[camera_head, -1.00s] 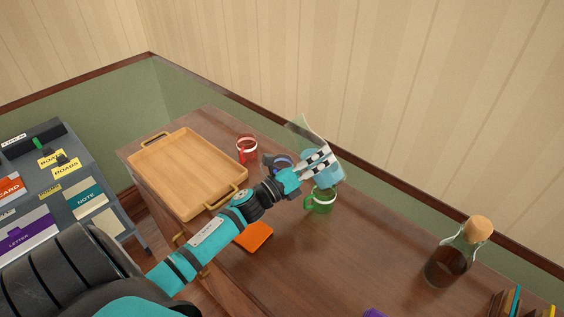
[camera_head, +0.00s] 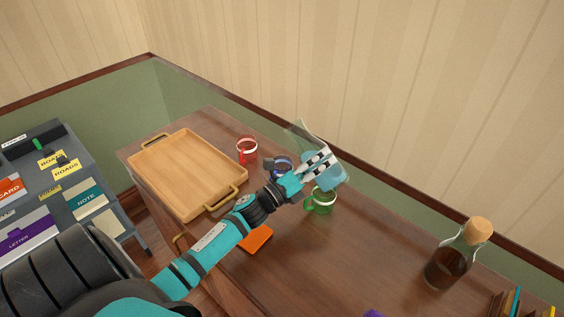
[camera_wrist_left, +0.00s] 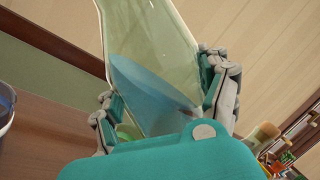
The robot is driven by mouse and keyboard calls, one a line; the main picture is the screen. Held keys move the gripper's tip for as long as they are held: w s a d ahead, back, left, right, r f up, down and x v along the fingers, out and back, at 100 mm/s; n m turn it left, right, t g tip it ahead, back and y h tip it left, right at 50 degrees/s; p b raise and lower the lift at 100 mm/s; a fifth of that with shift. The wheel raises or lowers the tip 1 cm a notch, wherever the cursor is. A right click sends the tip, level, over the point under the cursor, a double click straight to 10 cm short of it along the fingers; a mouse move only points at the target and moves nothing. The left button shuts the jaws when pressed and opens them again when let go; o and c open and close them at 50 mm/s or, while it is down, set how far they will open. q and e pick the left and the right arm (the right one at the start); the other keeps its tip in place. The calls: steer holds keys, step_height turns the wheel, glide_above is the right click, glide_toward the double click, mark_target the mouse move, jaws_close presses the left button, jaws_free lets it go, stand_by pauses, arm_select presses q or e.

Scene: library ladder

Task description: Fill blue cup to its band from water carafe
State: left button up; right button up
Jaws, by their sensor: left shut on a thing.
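My left gripper (camera_head: 318,164) is shut on the water carafe (camera_head: 303,131), a clear glass vessel with pale blue water in its lower part. The carafe is held above the table, tilted with its mouth towards the upper left. It fills the middle of the left wrist view (camera_wrist_left: 150,45), between the fingers. The blue cup (camera_head: 281,161) stands on the table just left of the carafe, partly hidden by my gripper. Its edge shows at the left of the left wrist view (camera_wrist_left: 5,107). Its band and water level cannot be made out. My right gripper is out of view.
A green mug (camera_head: 321,203) stands close below the carafe. A red mug (camera_head: 246,151) and a wooden tray (camera_head: 152,150) are to the left. An orange piece (camera_head: 257,238) lies near my arm. A corked bottle of dark liquid (camera_head: 447,265) stands at right.

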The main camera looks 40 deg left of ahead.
arm_select(q)
steer(key=shift+d+r+n+p, duration=0.25)
steer(key=shift+r+n+p, duration=0.3)
steer(key=shift+n, duration=0.45)
steer(key=shift+d+f+n+t+y+b, duration=0.15)
steer(key=shift+f+n+t+y+b, duration=0.2)
steer(key=shift+f+n+y, duration=0.45)
stand_by(0.8)
steer(key=shift+a+f+n+b, duration=0.25)
steer(key=shift+a+n, duration=0.05)
steer(key=shift+n, duration=0.35)
steer(key=shift+a+f+n+b, duration=0.2)
steer(key=shift+a+n, duration=0.05)
steer(key=shift+n, duration=0.4)
stand_by(1.1)
steer(key=shift+n, duration=0.5)
stand_by(1.6)
